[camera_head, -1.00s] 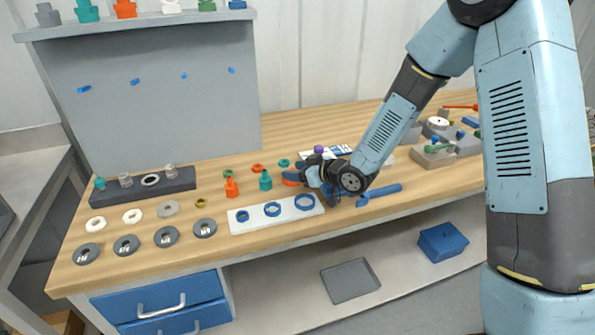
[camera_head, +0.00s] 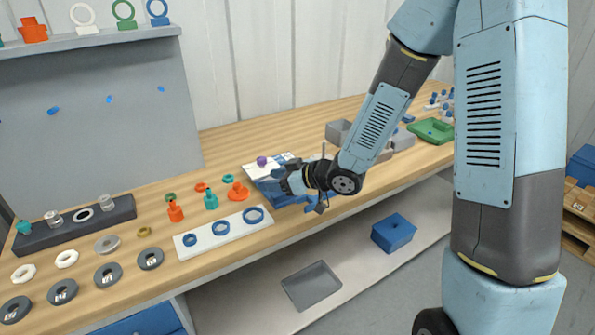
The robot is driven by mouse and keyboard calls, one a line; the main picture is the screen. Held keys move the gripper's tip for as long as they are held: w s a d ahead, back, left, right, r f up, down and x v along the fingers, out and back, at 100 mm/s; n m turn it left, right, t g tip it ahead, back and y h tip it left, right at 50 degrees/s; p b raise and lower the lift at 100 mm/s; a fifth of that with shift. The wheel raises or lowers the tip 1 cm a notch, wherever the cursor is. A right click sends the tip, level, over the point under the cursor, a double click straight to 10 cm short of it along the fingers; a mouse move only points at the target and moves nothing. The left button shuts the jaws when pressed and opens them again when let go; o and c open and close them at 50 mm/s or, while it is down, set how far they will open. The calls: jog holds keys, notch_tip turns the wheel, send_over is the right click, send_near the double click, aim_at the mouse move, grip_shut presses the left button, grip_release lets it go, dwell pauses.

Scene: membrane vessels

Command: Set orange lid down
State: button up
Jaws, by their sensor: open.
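The orange lid (camera_head: 238,192), a flat disc with a small knob on top, sits upright on the wooden bench, behind the white board with blue rings. My gripper (camera_head: 270,184) is just right of the lid, low over the bench, open and apart from it. Its fingertips are small and dark in this view, and what lies between them is hard to make out. An orange bottle-like vessel (camera_head: 175,211) and a teal one (camera_head: 211,201) stand to the left of the lid.
The white board (camera_head: 222,232) with blue rings (camera_head: 253,215) lies in front. A blue object (camera_head: 290,197) is partly hidden behind my gripper. Several grey discs (camera_head: 108,275) lie at the left. Grey bins (camera_head: 340,131) and a green tray (camera_head: 430,130) stand at the right.

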jog(key=shift+w+d+r, duration=0.2)
jog(key=shift+d, duration=0.1)
jog(key=d+r+m+t+h, duration=0.25)
jog(key=d+r+h, duration=0.4)
jog(key=d, duration=0.45)
jog(key=d+r+m+t+h, duration=0.2)
jog(key=d+r+m+h, duration=0.25)
jog(key=d+r, duration=0.4)
jog(key=s+d+r+m+g, duration=0.1)
jog(key=s+d+m, duration=0.1)
jog(key=s, duration=0.5)
jog(key=s+d+r+m+g, duration=0.2)
jog(key=s+d, duration=0.2)
jog(key=s, duration=0.3)
jog(key=s+d+r+m+g+h, duration=0.1)
jog(key=s+d+r+m, duration=0.1)
jog(key=s, duration=0.5)
jog(key=shift+s+d+r, duration=0.25)
jog(key=shift+s+d, duration=0.05)
jog(key=shift+d, duration=0.6)
jog(key=shift+g, duration=0.25)
